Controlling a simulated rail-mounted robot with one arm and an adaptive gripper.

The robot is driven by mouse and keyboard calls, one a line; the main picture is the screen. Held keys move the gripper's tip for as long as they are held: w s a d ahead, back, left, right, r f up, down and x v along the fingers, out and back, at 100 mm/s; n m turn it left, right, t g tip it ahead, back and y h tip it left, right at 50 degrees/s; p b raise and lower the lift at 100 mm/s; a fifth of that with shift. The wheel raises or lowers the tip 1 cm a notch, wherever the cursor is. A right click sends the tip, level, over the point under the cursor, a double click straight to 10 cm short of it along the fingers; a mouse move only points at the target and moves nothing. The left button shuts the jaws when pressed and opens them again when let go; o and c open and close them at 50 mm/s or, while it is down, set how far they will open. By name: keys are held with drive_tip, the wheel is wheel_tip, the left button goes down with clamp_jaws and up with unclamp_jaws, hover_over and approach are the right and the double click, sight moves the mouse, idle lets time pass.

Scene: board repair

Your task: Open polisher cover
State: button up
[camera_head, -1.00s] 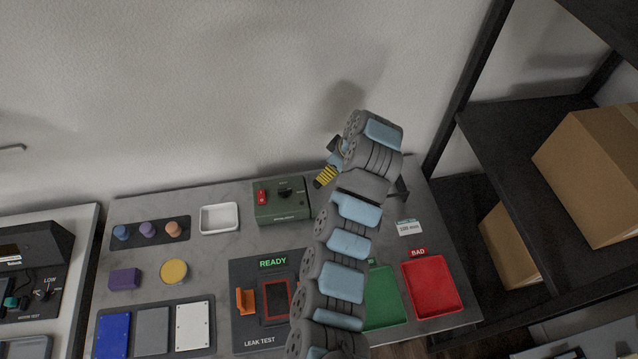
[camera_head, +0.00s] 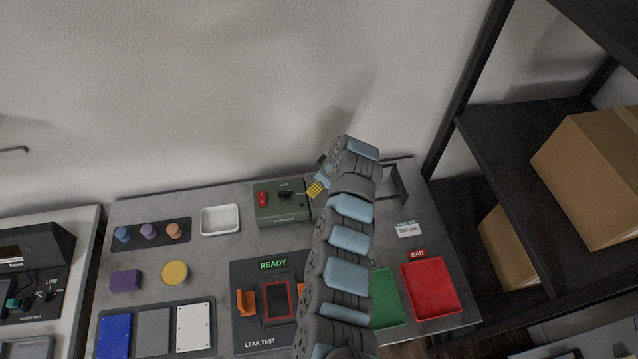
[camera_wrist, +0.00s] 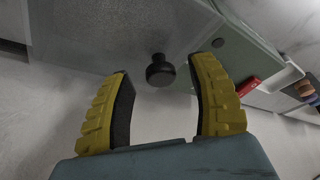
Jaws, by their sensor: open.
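The polisher (camera_head: 280,208) is a green box with a red switch and a black knob on its top, at the back of the bench. In the wrist view a pale, see-through panel (camera_wrist: 100,32), apparently the cover, spans the top. A round black knob (camera_wrist: 160,72) sticks out of it. My gripper (camera_head: 314,189) is at the box's right end, with ribbed yellow fingers. In the wrist view my gripper (camera_wrist: 163,85) is open and empty, the knob showing between and slightly beyond the fingertips. Contact cannot be told. My arm hides much of the cover in the head view.
A dark frame (camera_head: 401,184) stands just right of my wrist. A white tray (camera_head: 220,219) lies left of the polisher. In front are the leak test station (camera_head: 250,322), a green tray (camera_head: 386,300) and a red tray (camera_head: 432,288). A wall rises behind the bench.

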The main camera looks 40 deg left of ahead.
drive_tip(key=shift+f, duration=0.15)
clamp_jaws()
idle(0.4)
